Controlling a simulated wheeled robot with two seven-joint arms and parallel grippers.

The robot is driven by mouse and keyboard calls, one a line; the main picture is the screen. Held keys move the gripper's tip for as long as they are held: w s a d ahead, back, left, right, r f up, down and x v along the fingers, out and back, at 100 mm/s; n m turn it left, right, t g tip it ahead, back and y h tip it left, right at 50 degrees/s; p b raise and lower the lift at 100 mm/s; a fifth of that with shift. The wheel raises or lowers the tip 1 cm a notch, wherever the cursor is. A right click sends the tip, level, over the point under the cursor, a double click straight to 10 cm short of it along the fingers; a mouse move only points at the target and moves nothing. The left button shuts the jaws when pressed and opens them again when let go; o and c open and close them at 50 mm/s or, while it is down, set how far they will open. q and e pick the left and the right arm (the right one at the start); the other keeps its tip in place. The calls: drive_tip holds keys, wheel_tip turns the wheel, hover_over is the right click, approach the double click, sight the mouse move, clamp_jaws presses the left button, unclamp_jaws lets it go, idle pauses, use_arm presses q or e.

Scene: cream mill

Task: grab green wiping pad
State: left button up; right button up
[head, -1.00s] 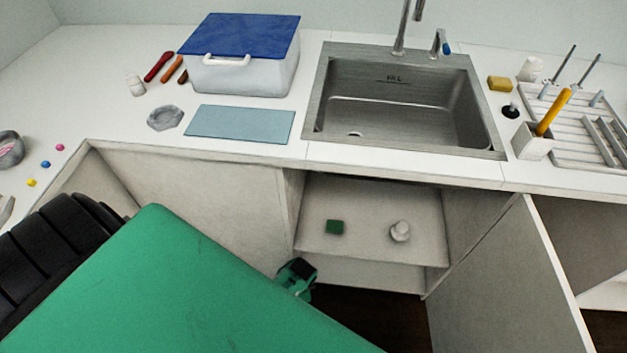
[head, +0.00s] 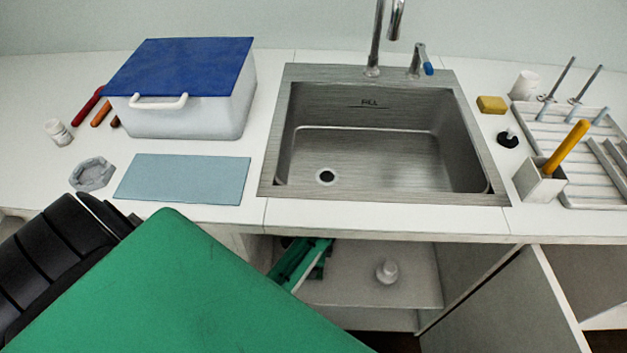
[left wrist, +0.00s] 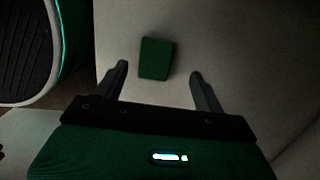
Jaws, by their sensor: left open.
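The green wiping pad (left wrist: 156,58) lies flat on the pale cabinet shelf in the left wrist view, just ahead of and roughly centred between my finger tips. My left gripper (left wrist: 160,70) is open, with one finger on each side and nothing held. In the head view my left gripper (head: 300,262) reaches into the open cabinet under the sink. There the pad (head: 318,269) is mostly hidden behind the gripper. I cannot tell the remaining height between fingers and shelf. My right gripper is not in view.
A small white bottle-like object (head: 387,271) stands on the shelf right of the pad. The counter edge (head: 380,222) runs above the opening. An open cabinet door (head: 500,300) stands at the right. A sink (head: 385,160) and a blue-lidded box (head: 185,115) are above.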

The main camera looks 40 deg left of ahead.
use_arm(q)
drive_tip(key=f, duration=0.3)
drive_tip(key=f+b, duration=0.1)
drive_tip(key=shift+s+d+f, duration=0.2)
drive_tip(key=shift+d+f, duration=0.05)
drive_tip(key=shift+f, duration=0.6)
drive_tip(key=c, duration=1.1)
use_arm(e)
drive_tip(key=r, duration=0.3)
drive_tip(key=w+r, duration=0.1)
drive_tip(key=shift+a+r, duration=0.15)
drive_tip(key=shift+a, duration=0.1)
